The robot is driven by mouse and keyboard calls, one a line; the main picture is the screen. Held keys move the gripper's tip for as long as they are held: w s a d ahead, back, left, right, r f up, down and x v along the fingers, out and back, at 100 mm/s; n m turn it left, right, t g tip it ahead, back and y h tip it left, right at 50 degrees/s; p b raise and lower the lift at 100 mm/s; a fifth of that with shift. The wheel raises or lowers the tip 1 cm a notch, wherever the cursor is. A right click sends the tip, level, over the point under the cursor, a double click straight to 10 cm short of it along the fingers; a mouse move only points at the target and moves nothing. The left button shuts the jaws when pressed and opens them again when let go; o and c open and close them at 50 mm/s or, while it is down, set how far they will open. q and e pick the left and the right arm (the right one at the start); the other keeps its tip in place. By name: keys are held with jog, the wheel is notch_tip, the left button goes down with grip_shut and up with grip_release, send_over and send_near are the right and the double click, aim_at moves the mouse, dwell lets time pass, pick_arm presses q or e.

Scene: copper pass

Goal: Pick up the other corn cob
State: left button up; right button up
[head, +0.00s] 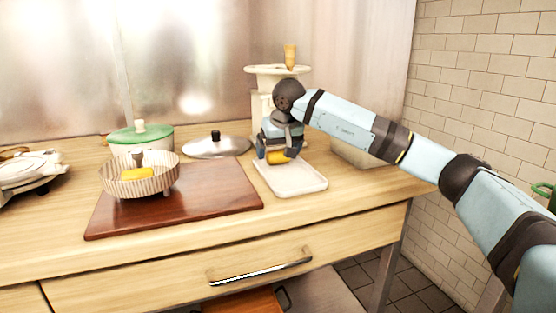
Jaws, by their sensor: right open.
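One yellow corn cob (279,157) is at the white tray (302,184), near its back edge. My right gripper (278,161) points down over this cob, with its open fingers around or just in front of it. The gripper hides part of the cob, and I cannot tell whether the fingers touch it. Another yellow corn cob (137,174) lies in the round ribbed basket (140,186) on the left. My left gripper is not in view.
The basket stands on a brown board (205,200). Behind are a green-lidded pot (140,133), a metal lid (217,147) and a cream scale-like stand (262,100). Plates (28,167) are at far left. A bowl (352,152) sits behind my right arm. The counter front is clear.

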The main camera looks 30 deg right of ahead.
jog(key=c, duration=1)
jog(key=shift+r, duration=0.15)
